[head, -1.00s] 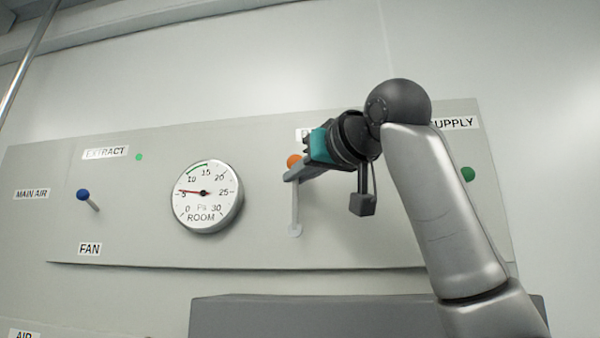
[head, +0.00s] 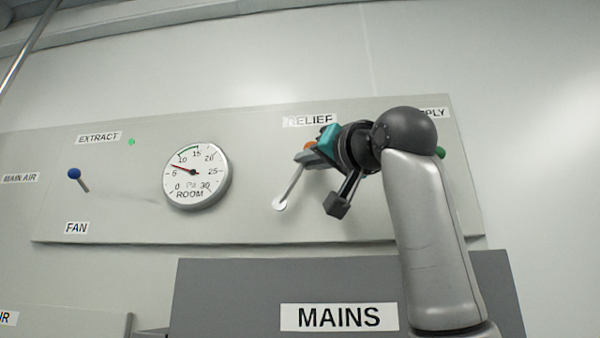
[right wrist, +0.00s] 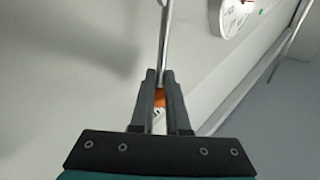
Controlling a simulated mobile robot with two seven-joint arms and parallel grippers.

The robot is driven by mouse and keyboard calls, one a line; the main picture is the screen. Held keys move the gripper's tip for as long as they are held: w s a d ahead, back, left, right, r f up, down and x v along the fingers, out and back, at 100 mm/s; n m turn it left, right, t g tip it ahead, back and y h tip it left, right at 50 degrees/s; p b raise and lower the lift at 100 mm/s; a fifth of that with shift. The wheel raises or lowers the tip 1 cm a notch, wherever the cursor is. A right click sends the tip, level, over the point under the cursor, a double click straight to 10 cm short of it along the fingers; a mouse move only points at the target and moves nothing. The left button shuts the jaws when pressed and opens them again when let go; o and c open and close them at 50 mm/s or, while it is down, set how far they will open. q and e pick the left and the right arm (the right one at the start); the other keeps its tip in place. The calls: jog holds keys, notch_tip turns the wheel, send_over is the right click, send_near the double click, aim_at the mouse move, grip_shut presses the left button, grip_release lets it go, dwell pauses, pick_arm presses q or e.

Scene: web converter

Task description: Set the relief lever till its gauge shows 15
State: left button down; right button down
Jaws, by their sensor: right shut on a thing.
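The relief lever is a thin pale rod (head: 292,186) on a white round pivot (head: 280,206), with an orange knob (head: 310,146) on top. It leans up to the right under the RELIEF label (head: 310,120). My right gripper (head: 305,157) is shut on the lever at its knob end. In the right wrist view the orange knob (right wrist: 159,98) shows between the two fingers (right wrist: 157,85). The round ROOM gauge (head: 196,177) is left of the lever. Its dark red needle points between 5 and 10, with a green arc above about 10 to 15. My left gripper is not in view.
A blue-knobbed FAN lever (head: 75,174) is on the panel's left. A green knob (head: 440,152) is at the right, partly behind my right arm. A grey MAINS box (head: 230,290) stands out below the panel. The panel between gauge and lever is clear.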

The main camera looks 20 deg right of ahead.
jog(key=shift+s+d+f+m+t+h+b, duration=0.1)
jog(key=shift+s+d+m+t+h+b, duration=0.25)
jog(key=shift+d+m+t+b, duration=0.25)
jog(key=shift+a, duration=0.1)
jog(key=c, duration=1.1)
grip_release()
jog(key=shift+o, duration=0.9)
jog(key=shift+f, duration=0.2)
jog(key=b+v, duration=0.6)
jog(key=v, duration=0.9)
jog(key=shift+s+r, duration=0.2)
jog(key=shift+r, duration=0.05)
